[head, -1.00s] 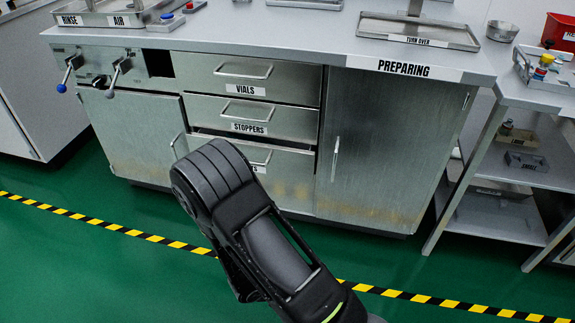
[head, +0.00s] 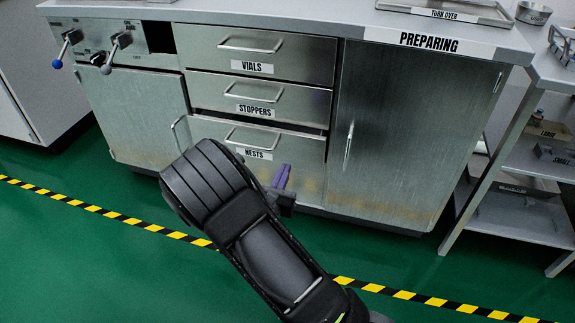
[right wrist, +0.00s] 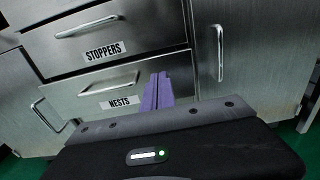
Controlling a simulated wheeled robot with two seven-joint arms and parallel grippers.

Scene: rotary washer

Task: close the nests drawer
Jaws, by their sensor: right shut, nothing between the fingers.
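The nests drawer (head: 303,152) is the lowest of three grey metal drawers, with a bar handle (head: 250,133) and a NESTS label. A dark gap shows along its top edge, and its front seems to stand slightly out from the cabinet. It also shows in the right wrist view (right wrist: 122,103). My right gripper (head: 282,176) has purple fingers held together with nothing between them. They point at the right part of the drawer front, right of the label, in the wrist view (right wrist: 158,90). I cannot tell whether they touch it. My left gripper is out of view.
The vials drawer (head: 300,52) and stoppers drawer (head: 300,98) above look shut. A cabinet door (head: 410,130) with a vertical handle is to the right, and another door (head: 140,120) is to the left. A shelf rack (head: 510,215) stands at far right. Green floor in front is clear.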

